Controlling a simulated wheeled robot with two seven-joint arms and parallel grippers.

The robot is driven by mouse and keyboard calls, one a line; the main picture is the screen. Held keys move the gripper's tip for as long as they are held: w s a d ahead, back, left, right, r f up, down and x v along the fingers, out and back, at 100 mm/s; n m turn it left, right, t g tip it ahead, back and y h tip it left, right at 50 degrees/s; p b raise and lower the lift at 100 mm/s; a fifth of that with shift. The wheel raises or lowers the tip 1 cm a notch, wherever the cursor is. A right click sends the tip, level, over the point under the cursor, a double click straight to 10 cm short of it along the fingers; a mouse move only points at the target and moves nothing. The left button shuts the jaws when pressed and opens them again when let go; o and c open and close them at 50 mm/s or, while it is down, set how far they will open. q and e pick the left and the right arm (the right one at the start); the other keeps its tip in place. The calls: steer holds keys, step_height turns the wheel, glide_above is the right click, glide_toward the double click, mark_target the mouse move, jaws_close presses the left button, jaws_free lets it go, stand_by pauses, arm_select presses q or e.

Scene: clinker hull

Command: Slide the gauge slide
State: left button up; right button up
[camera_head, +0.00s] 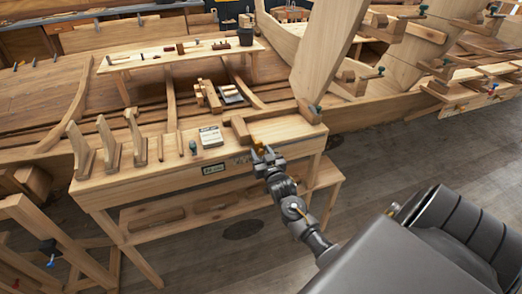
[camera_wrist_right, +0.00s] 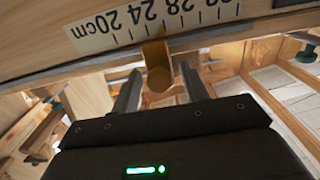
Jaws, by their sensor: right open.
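The gauge slide (camera_wrist_right: 156,58) is a brass-coloured piece with a round knob, on the front edge of the workbench (camera_head: 150,180). In the head view the brass slide (camera_head: 257,143) shows just beyond my right gripper (camera_head: 263,155). In the right wrist view the printed scale (camera_wrist_right: 185,20) appears upside down, and the slide stands near its 24 mark. My right gripper (camera_wrist_right: 160,72) is open, with one finger on each side of the knob; I cannot tell whether either finger touches it. My left gripper is not in view.
A wooden block (camera_head: 240,130) lies on the bench behind the slide. A white box (camera_head: 210,137), a small green-topped item (camera_head: 193,147) and upright wooden brackets (camera_head: 107,145) stand further left. A lower shelf (camera_head: 165,215) runs under the bench. The floor (camera_head: 400,160) at right is open.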

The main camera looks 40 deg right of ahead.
steer(key=shift+w+d, duration=0.1)
steer(key=shift+w, duration=0.1)
jaws_close()
stand_by(0.3)
